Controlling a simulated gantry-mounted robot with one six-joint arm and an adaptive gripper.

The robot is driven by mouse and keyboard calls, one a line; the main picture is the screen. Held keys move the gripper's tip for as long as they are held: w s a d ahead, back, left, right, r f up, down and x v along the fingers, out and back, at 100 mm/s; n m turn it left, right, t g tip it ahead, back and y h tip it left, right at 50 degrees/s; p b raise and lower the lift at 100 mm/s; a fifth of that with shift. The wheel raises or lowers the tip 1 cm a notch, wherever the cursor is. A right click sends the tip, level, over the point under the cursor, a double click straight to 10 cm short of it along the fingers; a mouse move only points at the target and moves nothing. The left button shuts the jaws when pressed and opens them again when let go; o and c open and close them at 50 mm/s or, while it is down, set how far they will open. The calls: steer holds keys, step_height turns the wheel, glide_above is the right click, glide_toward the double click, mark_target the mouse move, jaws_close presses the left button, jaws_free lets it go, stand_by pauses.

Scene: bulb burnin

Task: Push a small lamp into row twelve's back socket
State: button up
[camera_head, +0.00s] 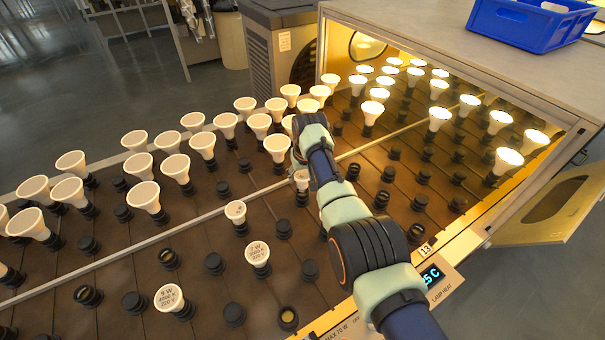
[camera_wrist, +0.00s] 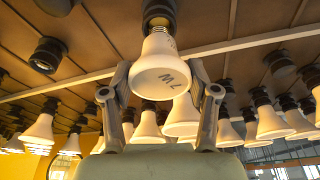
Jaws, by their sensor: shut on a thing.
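A small white lamp marked 7 W (camera_wrist: 162,72) sits between the fingers of my gripper (camera_wrist: 160,84) in the wrist view. My gripper is shut on it. The lamp's threaded metal base meets the mouth of a dark socket (camera_wrist: 158,9); some thread still shows, and I cannot tell how deep the base sits. In the head view my gripper (camera_head: 301,172) is over the rack near the long dividing rail, and only a bit of the held lamp (camera_head: 301,181) shows below it. My arm hides the sockets around it, and no row twelve label is readable.
Larger lit lamps (camera_head: 439,118) stand inside the oven at right; unlit large lamps (camera_head: 146,196) fill rows at left. Small lamps (camera_head: 257,253) stand in the front part, among several empty sockets (camera_head: 308,270). A 13 label (camera_head: 425,250) marks the front edge. A blue crate (camera_head: 530,22) sits on top.

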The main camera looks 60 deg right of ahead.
steer(key=shift+f+b, duration=0.9)
steer(key=shift+f, duration=0.3)
steer(key=o, duration=1.2)
steer(key=shift+o, duration=0.2)
steer(key=shift+r, duration=0.2)
steer(key=v, duration=1.2)
steer(key=shift+f, duration=0.1)
